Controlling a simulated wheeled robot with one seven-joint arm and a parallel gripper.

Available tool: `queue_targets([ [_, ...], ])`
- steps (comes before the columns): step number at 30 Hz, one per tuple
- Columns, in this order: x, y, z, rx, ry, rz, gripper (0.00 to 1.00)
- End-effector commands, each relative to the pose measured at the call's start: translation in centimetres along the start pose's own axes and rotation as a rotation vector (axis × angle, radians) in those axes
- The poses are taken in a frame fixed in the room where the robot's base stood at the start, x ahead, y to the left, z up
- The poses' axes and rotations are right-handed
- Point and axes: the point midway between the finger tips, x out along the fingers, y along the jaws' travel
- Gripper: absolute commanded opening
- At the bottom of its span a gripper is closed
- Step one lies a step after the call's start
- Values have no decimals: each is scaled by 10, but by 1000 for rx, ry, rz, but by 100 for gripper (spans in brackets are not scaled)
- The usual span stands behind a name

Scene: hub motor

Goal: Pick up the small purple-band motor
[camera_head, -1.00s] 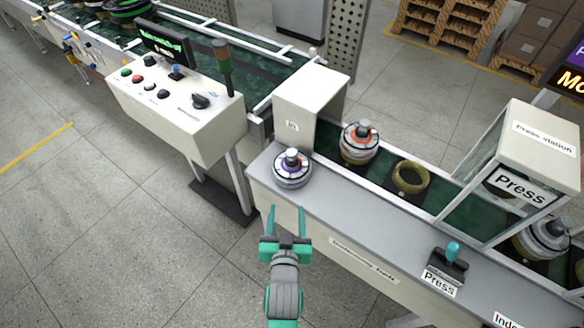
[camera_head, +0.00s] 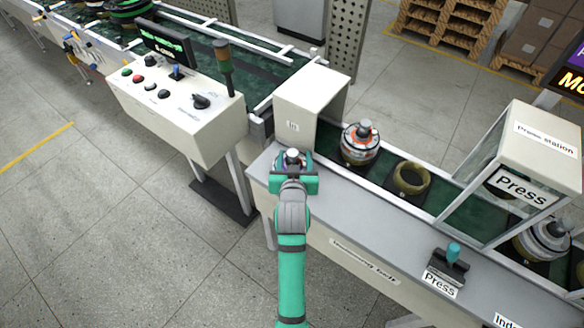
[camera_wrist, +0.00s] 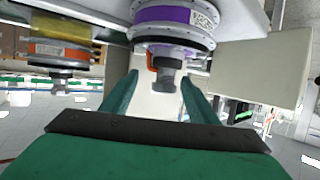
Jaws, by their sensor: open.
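The small purple-band motor (camera_wrist: 172,18) shows at the top of the wrist view, which sees the scene upside down. It has a purple band, a printed label and a grey knob. In the head view my gripper hides most of it; the grey top of the motor (camera_head: 293,155) shows at the left end of the grey ledge (camera_head: 345,208). My gripper (camera_head: 294,172) is over the motor in the head view. In the wrist view my gripper (camera_wrist: 160,85) has its fingers apart, one on each side of the motor's knob. Contact cannot be told.
An orange-band motor (camera_head: 359,143) sits on the green conveyor to the right, close by. A yellowish ring (camera_head: 411,178) lies further along. The white "In" housing (camera_head: 305,100) stands just behind the motor. The ledge is clear up to the Press lever (camera_head: 450,262).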

Motion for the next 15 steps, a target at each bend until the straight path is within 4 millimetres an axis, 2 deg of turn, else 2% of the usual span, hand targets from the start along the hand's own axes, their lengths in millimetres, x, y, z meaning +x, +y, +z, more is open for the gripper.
queue_targets([
  [5,10,-2,0,0,0,0,54],
  [15,52,-7,-3,-1,0,1,54],
])
